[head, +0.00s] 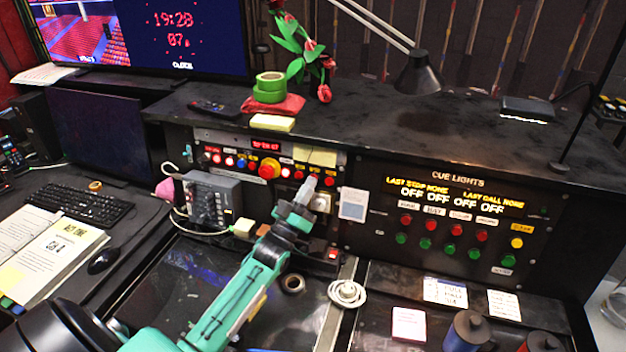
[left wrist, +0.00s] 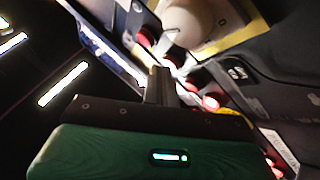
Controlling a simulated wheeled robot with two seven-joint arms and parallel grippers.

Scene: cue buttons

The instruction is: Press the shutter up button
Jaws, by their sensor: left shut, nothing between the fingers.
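The left control panel (head: 224,141) carries a row of small red and blue buttons and a large orange-red knob (head: 269,169). The labels are too small to read, so I cannot tell which one is the shutter up button. My left gripper (head: 308,187) is shut and empty, close in front of the panel's right part. A lit red button (head: 329,182) is just right of its tip. In the left wrist view my shut fingers (left wrist: 160,85) point at the panel, near a red button (left wrist: 210,102); I cannot tell whether they touch anything. My right gripper is not in view.
A grey desk phone (head: 212,200) stands left of my left gripper. The cue lights panel (head: 450,215) with coloured buttons is to the right.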

